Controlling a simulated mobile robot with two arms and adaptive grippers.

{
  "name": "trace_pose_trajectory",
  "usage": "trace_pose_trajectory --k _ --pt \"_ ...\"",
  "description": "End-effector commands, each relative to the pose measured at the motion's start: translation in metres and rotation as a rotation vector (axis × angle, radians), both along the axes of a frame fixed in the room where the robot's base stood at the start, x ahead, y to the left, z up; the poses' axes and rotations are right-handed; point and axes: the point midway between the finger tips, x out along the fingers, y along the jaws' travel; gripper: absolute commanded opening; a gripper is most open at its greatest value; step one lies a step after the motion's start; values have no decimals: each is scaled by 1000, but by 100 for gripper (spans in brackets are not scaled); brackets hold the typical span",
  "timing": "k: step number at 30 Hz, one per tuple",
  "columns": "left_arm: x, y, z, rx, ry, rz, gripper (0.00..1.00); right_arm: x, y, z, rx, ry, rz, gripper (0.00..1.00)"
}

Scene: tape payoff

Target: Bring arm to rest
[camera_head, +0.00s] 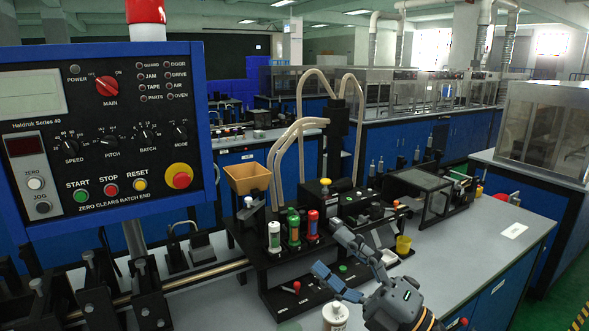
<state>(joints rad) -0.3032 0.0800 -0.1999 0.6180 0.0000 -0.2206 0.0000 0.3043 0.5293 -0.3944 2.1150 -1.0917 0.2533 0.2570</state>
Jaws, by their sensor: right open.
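My right gripper (328,250) is at the lower middle of the head view, its arm coming in from the bottom right. Its two blue-grey fingers are spread apart with nothing seen between them. It is in front of the black machine fixture (270,268) on the grey bench, close to the fixture's right part. I cannot tell whether a finger touches the fixture. My left gripper does not show.
A blue control panel (100,135) fills the left. White, green and red bottles (293,228) stand on the fixture, below a tan hopper (249,180). A white bottle (335,316) is beside my gripper. The bench's right side (480,235) is mostly clear.

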Motion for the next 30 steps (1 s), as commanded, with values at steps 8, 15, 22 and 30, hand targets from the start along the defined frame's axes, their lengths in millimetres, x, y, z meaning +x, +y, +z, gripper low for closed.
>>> trace_pose_trajectory --k 8,15,22,30 --pt "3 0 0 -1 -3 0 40 26 -107 -73 590 522 -410 81" --pt "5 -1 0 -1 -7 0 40 -26 -167 -229 854 1132 -799 81" --pt "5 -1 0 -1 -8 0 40 -125 -166 -332 888 1630 -1039 81" --pt "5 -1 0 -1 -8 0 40 -225 -147 -379 823 2032 -1180 81"
